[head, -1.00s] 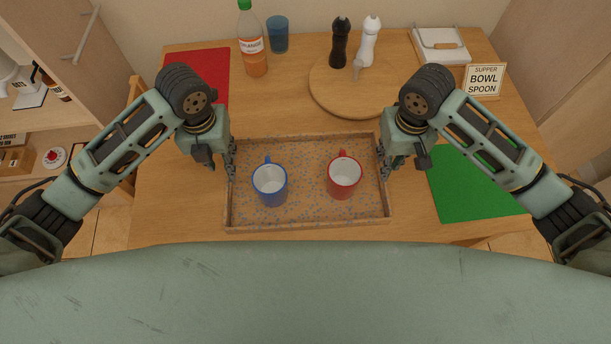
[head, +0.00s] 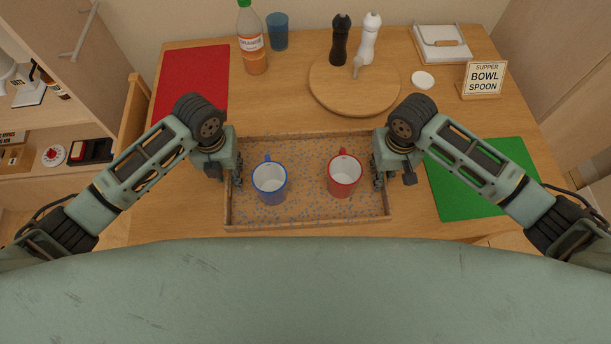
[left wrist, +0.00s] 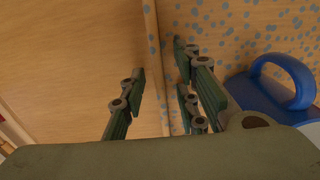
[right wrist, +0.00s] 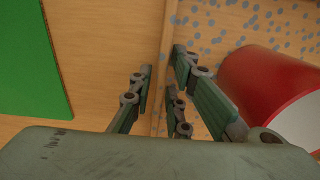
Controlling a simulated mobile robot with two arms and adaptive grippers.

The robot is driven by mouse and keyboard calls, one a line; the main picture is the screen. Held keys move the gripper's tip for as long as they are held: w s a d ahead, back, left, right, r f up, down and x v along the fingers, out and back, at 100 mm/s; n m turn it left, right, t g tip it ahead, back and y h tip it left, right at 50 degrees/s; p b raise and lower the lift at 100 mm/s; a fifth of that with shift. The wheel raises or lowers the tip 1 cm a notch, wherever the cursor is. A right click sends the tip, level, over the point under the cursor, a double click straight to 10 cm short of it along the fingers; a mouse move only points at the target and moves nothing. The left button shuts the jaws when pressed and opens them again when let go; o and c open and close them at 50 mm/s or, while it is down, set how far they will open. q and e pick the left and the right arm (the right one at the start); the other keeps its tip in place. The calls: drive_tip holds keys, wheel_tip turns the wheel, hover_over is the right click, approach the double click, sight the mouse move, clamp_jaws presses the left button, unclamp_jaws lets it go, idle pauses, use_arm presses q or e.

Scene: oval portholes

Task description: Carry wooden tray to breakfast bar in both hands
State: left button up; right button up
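The wooden tray (head: 308,215), with a blue-speckled floor and low walls, rests on a wooden table (head: 180,215). A blue mug (head: 270,184) stands in its left half and a red mug (head: 344,176) in its right half; both look empty. My left gripper (head: 236,178) is at the tray's left wall; in the left wrist view its fingers (left wrist: 160,65) are apart, one on each side of the wall. My right gripper (head: 378,180) is at the right wall; in the right wrist view its open fingers (right wrist: 162,65) straddle that wall. No breakfast bar can be made out.
A red mat (head: 195,78) lies back left and a green mat (head: 470,190) right of the tray. A round board (head: 335,95) with two mills, an orange bottle (head: 253,50), a blue glass (head: 278,32) and a sign (head: 484,78) stand behind. A chair (head: 133,115) is at left.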

use_arm(q)
drive_tip(key=c, duration=0.4)
use_arm(e)
drive_tip(key=c, duration=0.3)
use_arm(q)
clamp_jaws()
use_arm(e)
clamp_jaws()
use_arm(q)
drive_tip(key=shift+w+r, duration=0.1)
drive_tip(key=shift+r, duration=0.1)
use_arm(e)
drive_tip(key=shift+w+r, duration=0.1)
drive_tip(key=shift+r, duration=0.1)
